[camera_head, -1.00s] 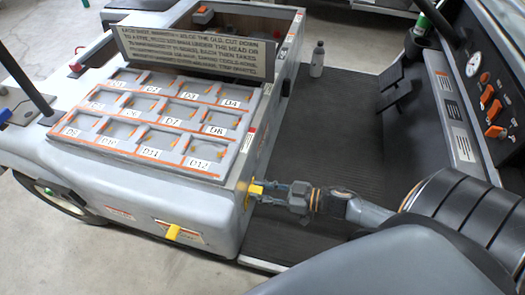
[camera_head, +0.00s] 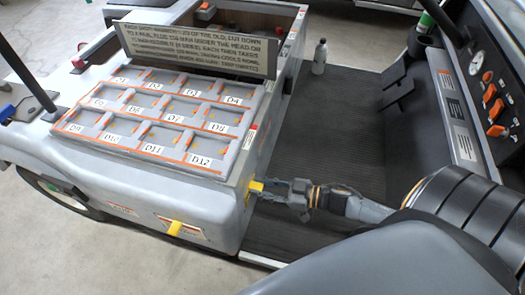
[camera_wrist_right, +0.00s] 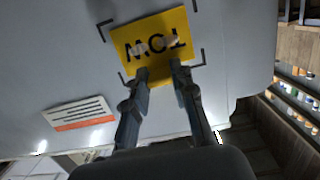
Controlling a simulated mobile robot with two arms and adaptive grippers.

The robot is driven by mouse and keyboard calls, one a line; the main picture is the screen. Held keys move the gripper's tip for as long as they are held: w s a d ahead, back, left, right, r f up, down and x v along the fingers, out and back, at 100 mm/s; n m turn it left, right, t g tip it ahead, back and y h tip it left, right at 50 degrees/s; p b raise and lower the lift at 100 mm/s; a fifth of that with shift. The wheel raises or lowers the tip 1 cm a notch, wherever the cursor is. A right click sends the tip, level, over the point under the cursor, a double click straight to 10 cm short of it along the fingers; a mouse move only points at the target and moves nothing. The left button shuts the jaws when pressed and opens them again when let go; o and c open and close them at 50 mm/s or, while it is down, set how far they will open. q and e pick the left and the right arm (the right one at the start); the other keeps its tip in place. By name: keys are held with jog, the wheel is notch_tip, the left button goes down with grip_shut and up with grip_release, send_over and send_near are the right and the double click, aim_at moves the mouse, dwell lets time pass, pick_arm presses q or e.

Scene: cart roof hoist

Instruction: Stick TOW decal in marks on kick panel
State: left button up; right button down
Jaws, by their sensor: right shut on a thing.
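The yellow TOW decal (camera_wrist_right: 158,32) shows upside down in the right wrist view, in front of the grey kick panel (camera_wrist_right: 60,70). Dark corner marks (camera_wrist_right: 101,30) on the panel surround it, and it looks roughly lined up inside them. I cannot tell whether it touches the panel. My right gripper (camera_wrist_right: 160,72) is shut on the decal's near edge. In the head view my right gripper (camera_head: 268,187) reaches left to the cart's side, with the decal (camera_head: 256,186) a small yellow patch at its tips. My left gripper is not in view.
A white label with an orange band (camera_wrist_right: 78,113) is on the panel beside the marks. A tray of labelled compartments (camera_head: 155,115) and a text sign (camera_head: 195,48) are on the cart. A bottle (camera_head: 319,57) stands on the dark floor mat (camera_head: 330,120).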

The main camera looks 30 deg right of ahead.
jog(key=c, duration=0.6)
grip_release()
jog(key=shift+o, duration=0.2)
pick_arm(q)
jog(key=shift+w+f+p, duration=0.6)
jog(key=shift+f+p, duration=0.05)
jog(key=shift+p, duration=0.3)
pick_arm(e)
jog(key=f+v, duration=0.1)
jog(key=v, duration=0.6)
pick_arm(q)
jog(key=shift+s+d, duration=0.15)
pick_arm(e)
jog(key=shift+d, duration=0.1)
notch_tip(320, 180, up, 10)
